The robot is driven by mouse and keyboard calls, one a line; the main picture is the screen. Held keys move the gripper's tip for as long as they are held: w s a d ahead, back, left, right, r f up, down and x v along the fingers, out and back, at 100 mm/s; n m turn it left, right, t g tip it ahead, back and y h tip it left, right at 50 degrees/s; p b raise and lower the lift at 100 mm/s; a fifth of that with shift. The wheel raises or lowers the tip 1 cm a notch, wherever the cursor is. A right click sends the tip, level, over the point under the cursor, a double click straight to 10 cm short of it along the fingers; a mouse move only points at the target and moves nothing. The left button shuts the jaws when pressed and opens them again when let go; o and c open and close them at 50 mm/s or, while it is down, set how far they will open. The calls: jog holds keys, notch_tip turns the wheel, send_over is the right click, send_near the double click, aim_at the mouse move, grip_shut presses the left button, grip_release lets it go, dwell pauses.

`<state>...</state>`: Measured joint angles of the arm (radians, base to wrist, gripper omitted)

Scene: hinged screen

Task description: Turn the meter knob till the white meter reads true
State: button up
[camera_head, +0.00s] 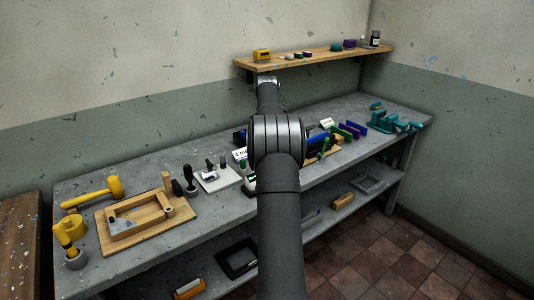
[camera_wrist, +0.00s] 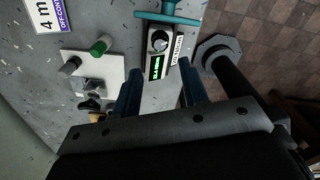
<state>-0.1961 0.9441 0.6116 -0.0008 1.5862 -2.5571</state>
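The white meter (camera_wrist: 170,52) shows in the wrist view at upper centre. It has a dark round knob (camera_wrist: 159,41) with a light pointer mark and a lit green display (camera_wrist: 155,68), too small to read. My gripper (camera_wrist: 160,72) is open, its two dark blue fingers apart, pointing toward the meter. The meter appears between the fingertips in the picture; nothing is held, and I see no contact with the knob. In the head view my arm hides the gripper and most of the meter.
A teal T-shaped handle (camera_wrist: 168,17) lies just beyond the meter. A wooden shelf (camera_head: 330,56) hangs above the grey bench (camera_head: 220,222).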

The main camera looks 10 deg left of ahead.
notch_tip(320, 180, down, 8)
jog(key=shift+f, duration=0.25)
jog(key=c, duration=0.6)
jog(key=shift+o, duration=0.2)
jog(key=m, duration=0.7)
jog(key=shift+r+m, duration=0.1)
jog(key=shift+m, duration=0.3)
jog(key=m, duration=0.6)
jog(key=shift+m, duration=0.4)
jog(key=o, duration=0.8)
notch_tip(320, 180, up, 17)
jog(key=shift+r, duration=0.2)
jog(key=shift+f, duration=0.1)
